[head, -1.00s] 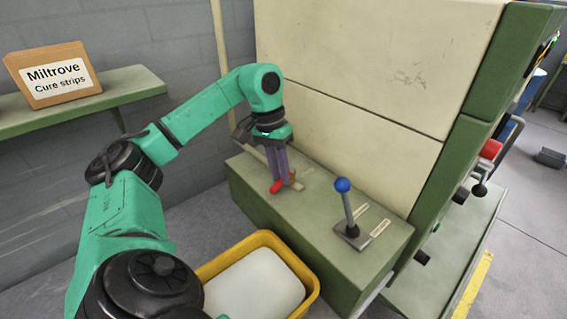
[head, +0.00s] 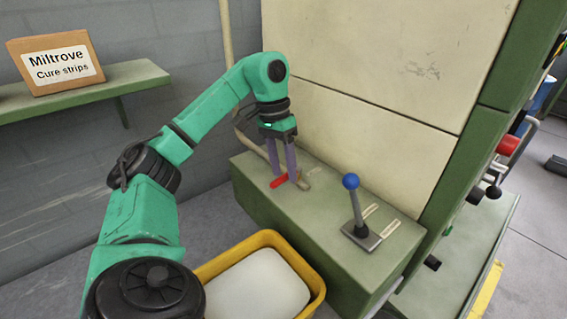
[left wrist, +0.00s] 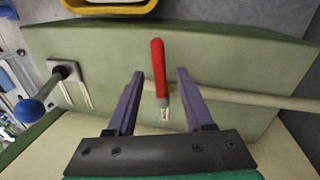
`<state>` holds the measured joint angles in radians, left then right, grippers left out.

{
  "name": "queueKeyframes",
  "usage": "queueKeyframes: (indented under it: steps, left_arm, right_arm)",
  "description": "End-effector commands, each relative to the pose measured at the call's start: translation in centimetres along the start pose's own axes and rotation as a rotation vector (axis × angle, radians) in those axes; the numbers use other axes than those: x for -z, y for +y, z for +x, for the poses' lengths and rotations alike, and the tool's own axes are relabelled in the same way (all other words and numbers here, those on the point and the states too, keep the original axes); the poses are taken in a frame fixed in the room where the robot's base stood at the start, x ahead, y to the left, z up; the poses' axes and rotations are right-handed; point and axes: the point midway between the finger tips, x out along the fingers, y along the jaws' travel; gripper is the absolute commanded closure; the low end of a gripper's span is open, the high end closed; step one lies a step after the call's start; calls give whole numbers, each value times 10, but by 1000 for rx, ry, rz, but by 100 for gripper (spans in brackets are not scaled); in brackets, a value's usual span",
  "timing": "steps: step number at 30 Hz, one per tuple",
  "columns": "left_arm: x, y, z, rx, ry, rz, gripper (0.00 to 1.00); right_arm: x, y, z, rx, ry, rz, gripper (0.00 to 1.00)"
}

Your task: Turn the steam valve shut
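The steam valve's red lever (head: 283,180) is on top of the green box, by the end of a pale pipe. It also shows in the left wrist view (left wrist: 158,65), lying crosswise to the pipe (left wrist: 240,97). My left gripper (head: 284,181) points down over the lever. In the left wrist view its two purple fingers (left wrist: 160,74) are spread, one on each side of the lever, with gaps between. The fingers partly hide the lever in the head view. My right gripper is not in view.
A blue-knobbed lever (head: 354,205) stands upright on the same green box (head: 330,257), to the right. A yellow bin (head: 203,272) with pale contents sits in front. A tall cream panel (head: 370,65) rises behind. A cardboard box (head: 55,62) is on the left shelf.

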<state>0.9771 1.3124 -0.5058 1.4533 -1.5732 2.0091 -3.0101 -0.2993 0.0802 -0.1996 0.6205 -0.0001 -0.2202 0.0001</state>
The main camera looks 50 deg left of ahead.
Motion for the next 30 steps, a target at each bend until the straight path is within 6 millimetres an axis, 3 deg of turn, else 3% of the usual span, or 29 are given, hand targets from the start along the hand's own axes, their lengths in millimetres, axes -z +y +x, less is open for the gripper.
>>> queueKeyframes:
  steps: [7, 11, 30]
  left_arm:
    - [0, 0, 0, 0, -3, 0, 49]
    - [0, 3, -12, 1, -3, 0, 49]
    - [0, 33, -163, 0, 0, 0, 49]
  right_arm:
    - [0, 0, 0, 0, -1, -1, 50]
    - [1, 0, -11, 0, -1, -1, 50]
    - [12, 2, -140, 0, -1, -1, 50]
